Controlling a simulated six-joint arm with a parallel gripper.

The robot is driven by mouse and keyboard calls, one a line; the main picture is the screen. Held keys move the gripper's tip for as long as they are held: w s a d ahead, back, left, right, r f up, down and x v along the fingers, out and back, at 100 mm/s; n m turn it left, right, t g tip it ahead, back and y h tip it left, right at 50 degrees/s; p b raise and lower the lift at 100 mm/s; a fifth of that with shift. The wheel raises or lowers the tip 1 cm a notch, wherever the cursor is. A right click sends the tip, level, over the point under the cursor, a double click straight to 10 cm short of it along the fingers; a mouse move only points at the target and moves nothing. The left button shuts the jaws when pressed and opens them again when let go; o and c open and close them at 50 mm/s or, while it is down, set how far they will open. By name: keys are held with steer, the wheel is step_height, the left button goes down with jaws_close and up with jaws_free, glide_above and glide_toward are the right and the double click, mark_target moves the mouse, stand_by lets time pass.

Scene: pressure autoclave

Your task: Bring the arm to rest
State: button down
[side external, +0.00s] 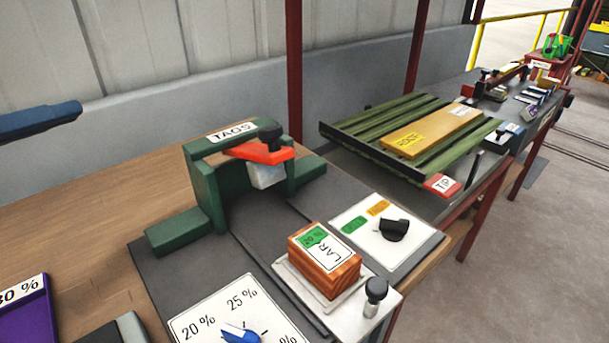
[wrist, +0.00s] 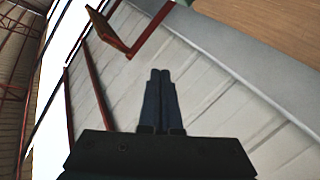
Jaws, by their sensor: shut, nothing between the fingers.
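My gripper (wrist: 160,74) shows in the wrist view with its two dark fingers pressed together and nothing between them. It points toward the pale panelled wall, away from the bench items. In the side view a dark blue finger-shaped part at the left edge, which looks like my gripper (side external: 76,111), hangs above the wooden bench (side external: 70,200). It is apart from everything on the bench. The rest of my arm is out of the side view.
A green TAGS press (side external: 205,185) with a red lever (side external: 262,152) stands mid-bench. A labelled wooden block (side external: 325,275) sits on a white plate beside a dial with a black knob (side external: 394,229). A green slatted rack (side external: 365,125) lies behind. Bare bench lies left of the press.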

steer(key=s+a+f+g+y, duration=0.3)
steer(key=s+a+y, duration=0.1)
steer(key=s+a, duration=0.25)
steer(key=s+f+m+g, duration=0.4)
steer(key=s+f+g, duration=0.3)
steer(key=s, duration=0.4)
steer(key=shift+s+d+f+m, duration=0.3)
steer(key=shift+s+d+f, duration=0.1)
steer(key=shift+f, duration=0.35)
